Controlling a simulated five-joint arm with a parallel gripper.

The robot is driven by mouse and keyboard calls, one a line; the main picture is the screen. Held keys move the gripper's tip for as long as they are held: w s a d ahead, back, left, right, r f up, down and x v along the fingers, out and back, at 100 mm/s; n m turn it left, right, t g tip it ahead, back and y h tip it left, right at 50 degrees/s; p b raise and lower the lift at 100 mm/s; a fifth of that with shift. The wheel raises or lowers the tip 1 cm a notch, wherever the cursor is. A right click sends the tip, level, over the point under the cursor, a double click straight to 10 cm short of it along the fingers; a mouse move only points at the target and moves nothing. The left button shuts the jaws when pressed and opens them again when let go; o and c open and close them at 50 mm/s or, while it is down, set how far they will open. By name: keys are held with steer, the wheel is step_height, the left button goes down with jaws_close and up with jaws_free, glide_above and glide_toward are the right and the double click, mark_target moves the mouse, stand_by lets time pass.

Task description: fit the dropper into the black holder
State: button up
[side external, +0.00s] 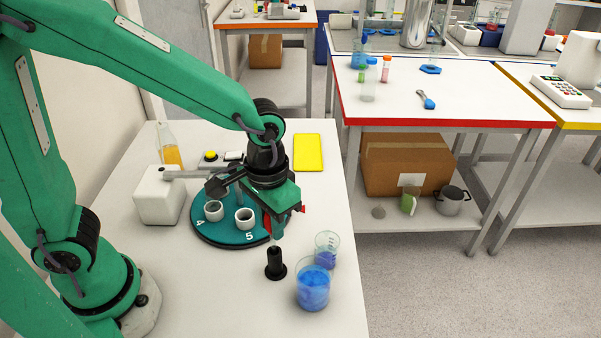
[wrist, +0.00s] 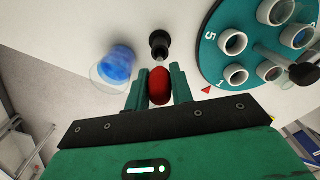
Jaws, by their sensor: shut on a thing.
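My gripper (side external: 272,226) is shut on the dropper, whose red bulb (wrist: 159,86) sits between the two green fingers in the wrist view. The dropper points down, and its pale thin lower part shows below the fingers in the side view. The black holder (side external: 276,266) stands upright on the white table directly below. It also shows in the wrist view (wrist: 159,41), just beyond the bulb. The dropper's tip is at or just over the holder's mouth; I cannot tell whether it is inside.
A beaker of blue liquid (side external: 313,287) and a smaller beaker (side external: 327,248) stand close right of the holder. A teal numbered turntable (side external: 213,232) with white cups lies behind left. A yellow pad (side external: 308,152) and a flask of orange liquid (side external: 170,150) are farther back.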

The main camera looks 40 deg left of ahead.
steer(key=shift+f, duration=1.7)
stand_by(0.7)
steer(key=o, duration=0.8)
steer(key=shift+c, duration=0.2)
steer(key=shift+r, duration=0.1)
step_height(320, 180, up, 7)
steer(key=shift+r, duration=0.35)
steer(key=shift+a, duration=0.1)
